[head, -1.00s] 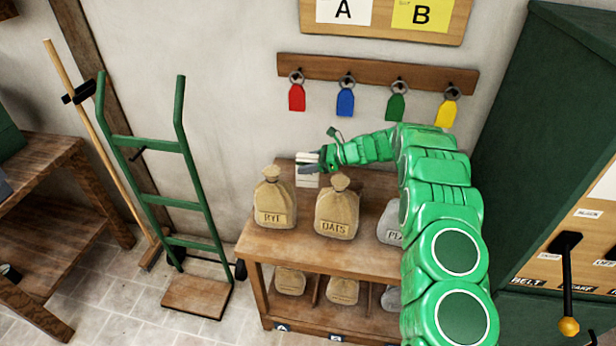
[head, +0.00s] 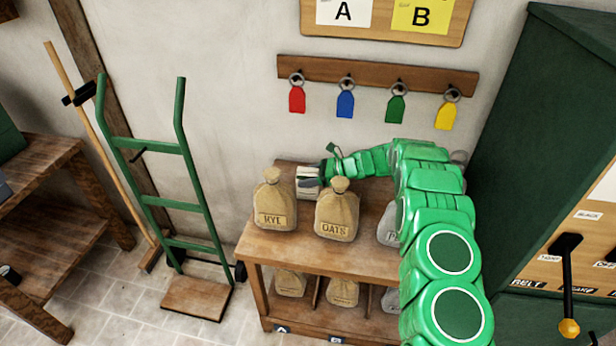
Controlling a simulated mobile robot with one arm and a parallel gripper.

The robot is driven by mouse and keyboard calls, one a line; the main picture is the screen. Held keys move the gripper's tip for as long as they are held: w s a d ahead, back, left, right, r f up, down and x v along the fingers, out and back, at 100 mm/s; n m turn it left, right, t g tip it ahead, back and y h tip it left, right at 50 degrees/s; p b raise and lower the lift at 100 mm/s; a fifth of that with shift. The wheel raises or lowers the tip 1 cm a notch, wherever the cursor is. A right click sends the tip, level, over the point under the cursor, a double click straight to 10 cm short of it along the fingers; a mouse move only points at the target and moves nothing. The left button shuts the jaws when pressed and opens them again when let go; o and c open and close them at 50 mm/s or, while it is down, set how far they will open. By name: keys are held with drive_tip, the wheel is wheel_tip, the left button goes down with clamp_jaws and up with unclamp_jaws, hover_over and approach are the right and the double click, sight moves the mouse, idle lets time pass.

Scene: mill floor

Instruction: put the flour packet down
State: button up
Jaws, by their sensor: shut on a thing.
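The flour packet (head: 306,187) is a small, pale packet behind and between the rye sack (head: 273,203) and the oats sack (head: 337,212). My gripper (head: 312,177) reaches in from the right and is shut on the packet. The packet is over the back part of the wooden bench top (head: 285,244). Its lower end is near the bench top, but I cannot tell whether it touches. The oats sack and my gripper hide part of it.
A grey sack (head: 388,228) stands on the bench, partly behind my arm. More sacks sit on the lower shelf. Colored tags hang on a wall rack (head: 380,75) above. A green hand truck (head: 163,200) stands left; a green cabinet (head: 540,120) with levers stands right.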

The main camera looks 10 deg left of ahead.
drive_tip(key=o, duration=1.4)
drive_tip(key=shift+w+f+v, duration=0.15)
drive_tip(key=shift+v, duration=1.8)
drive_tip(key=shift+w+f+v, duration=0.1)
drive_tip(key=shift+w+v, duration=0.1)
drive_tip(key=shift+v, duration=1.75)
